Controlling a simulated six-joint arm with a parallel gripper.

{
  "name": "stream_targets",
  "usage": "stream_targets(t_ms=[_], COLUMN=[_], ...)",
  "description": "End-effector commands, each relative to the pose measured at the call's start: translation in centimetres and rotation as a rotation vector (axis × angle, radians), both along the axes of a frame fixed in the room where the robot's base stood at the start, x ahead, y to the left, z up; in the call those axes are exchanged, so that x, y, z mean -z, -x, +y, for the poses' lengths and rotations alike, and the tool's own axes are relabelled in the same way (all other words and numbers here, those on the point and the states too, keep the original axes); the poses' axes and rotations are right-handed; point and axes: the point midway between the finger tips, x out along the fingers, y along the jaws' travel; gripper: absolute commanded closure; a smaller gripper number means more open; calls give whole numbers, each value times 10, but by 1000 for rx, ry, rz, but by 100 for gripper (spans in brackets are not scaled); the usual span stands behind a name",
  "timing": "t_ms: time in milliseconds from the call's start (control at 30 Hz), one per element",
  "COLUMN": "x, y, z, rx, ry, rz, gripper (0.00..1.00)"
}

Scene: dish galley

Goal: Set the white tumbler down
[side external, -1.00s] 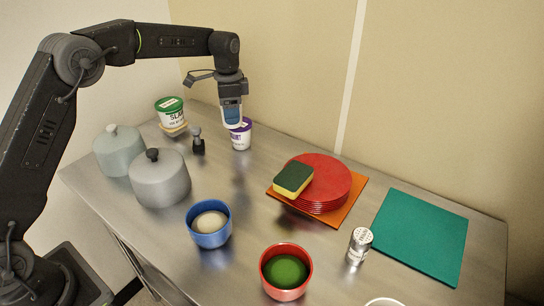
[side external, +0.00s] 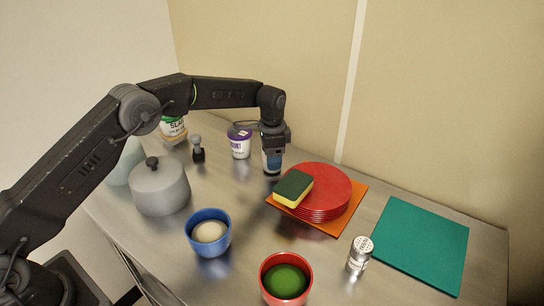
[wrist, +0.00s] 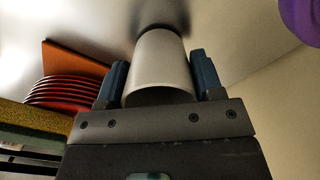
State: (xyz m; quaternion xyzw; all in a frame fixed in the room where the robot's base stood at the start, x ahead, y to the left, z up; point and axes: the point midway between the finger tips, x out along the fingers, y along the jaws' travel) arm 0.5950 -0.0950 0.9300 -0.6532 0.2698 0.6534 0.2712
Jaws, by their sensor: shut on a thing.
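My gripper (side external: 272,156) points down above the steel counter, between the purple-lidded tub and the red plates. It is shut on the white tumbler, which shows clearly in the wrist view (wrist: 160,68) between the two blue fingers. In the side view the fingers hide most of the tumbler; only a little shows near the counter. In the wrist view the tumbler's far end meets a dark shadow on the counter. It is at or very near the surface; I cannot tell if it touches.
The stacked red plates (side external: 335,187) with a sponge (side external: 293,188) stand on an orange mat (side external: 356,205) just right of my gripper. A purple-lidded tub (side external: 240,148) stands close on the left. A grey pot (side external: 160,188) and blue bowl (side external: 208,240) are nearer the front.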

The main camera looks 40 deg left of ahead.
Motion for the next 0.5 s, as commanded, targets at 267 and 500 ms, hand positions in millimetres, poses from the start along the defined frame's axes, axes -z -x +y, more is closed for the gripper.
stream_targets(t_ms=[267,500], x=[3,6], y=[0,0], z=[0,0], rx=[0,0], ry=[0,0], rz=[-1,-1], gripper=[63,30])
